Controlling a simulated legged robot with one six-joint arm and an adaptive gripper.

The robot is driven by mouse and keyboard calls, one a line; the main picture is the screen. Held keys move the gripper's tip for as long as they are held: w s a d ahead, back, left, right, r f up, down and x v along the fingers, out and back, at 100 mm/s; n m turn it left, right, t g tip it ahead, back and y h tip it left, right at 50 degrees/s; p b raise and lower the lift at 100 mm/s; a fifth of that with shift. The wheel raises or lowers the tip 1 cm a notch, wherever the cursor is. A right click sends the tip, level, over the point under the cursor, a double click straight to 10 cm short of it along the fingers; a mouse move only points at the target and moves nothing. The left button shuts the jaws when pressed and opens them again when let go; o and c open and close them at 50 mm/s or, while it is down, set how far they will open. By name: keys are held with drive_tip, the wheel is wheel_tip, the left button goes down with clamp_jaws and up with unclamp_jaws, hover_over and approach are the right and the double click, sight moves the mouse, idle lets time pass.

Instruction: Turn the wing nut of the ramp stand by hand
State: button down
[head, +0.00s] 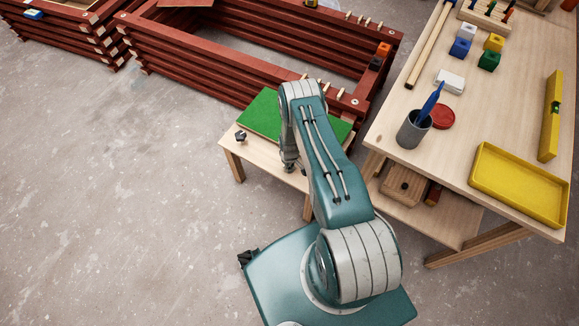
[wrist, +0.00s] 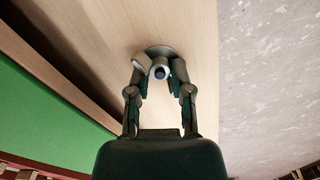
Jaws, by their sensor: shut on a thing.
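The ramp stand (head: 262,160) is a low pale wooden table with a green panel (head: 262,114) on top. In the head view, my gripper (head: 289,166) is at its front edge, mostly hidden by my arm. In the wrist view, the grey metal wing nut (wrist: 160,72) sits on a round flange against the pale wood, with its bolt end facing the camera. My gripper (wrist: 159,84) has one finger on each side of the nut and is shut on its wings. A dark knob-like part (head: 240,137) stands at the stand's left corner.
A workbench (head: 400,125) with a grey cup (head: 413,130), a yellow tray (head: 515,185) and coloured blocks stands close on the right. Dark red batten frames (head: 190,60) lie behind the stand. The concrete floor at left is clear.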

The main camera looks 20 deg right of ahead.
drive_tip(key=shift+w+r, duration=0.1)
drive_tip(key=shift+w, duration=0.1)
drive_tip(key=c, duration=0.5)
unclamp_jaws()
drive_tip(key=shift+c, duration=0.2)
drive_tip(key=shift+s, duration=0.1)
wheel_tip(320, 180, up, 12)
